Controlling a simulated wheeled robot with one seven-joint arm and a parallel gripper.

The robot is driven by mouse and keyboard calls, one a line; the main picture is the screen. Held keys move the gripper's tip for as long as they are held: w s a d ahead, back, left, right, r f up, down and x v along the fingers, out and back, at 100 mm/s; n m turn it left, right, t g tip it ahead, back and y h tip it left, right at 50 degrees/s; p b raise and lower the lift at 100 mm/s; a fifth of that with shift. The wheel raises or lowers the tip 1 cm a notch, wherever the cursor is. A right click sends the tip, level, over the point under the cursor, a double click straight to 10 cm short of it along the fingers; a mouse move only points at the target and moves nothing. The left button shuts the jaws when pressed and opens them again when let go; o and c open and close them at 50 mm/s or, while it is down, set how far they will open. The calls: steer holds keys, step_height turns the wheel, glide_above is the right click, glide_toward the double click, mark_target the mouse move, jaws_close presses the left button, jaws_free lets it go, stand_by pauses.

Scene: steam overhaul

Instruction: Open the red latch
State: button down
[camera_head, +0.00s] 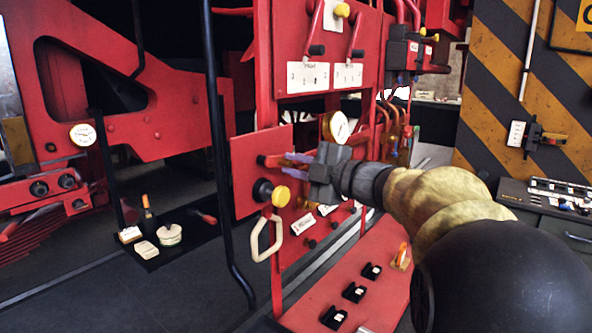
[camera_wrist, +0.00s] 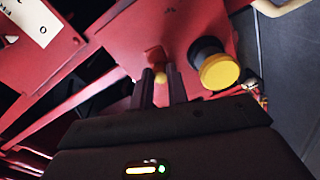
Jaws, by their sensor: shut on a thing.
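The red latch (camera_head: 264,160) is a small red piece on the upright red panel (camera_head: 243,185). In the wrist view the red latch (camera_wrist: 155,56) shows just beyond my fingertips, with a small yellow part between the fingers. My gripper (camera_head: 284,163) reaches in from the right, its two fingers closed on the latch's end. In the wrist view my gripper (camera_wrist: 161,74) shows both dark fingers close to the panel. The fingers hide part of the latch, so its exact angle is hard to tell.
A yellow knob on a black base (camera_head: 280,196) sits just below the latch and appears close beside my fingers in the wrist view (camera_wrist: 220,71). A cream loop handle (camera_head: 266,238) hangs below. A gauge (camera_head: 338,127) is behind my gripper. A black pole (camera_head: 222,150) stands left of the panel.

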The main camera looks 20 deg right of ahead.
steer(key=c, duration=1.4)
jaws_free()
steer(key=shift+o, duration=0.2)
steer(key=b+v, duration=0.3)
steer(key=v, duration=1.4)
steer(key=shift+s, duration=0.2)
steer(key=shift+d+r, duration=0.1)
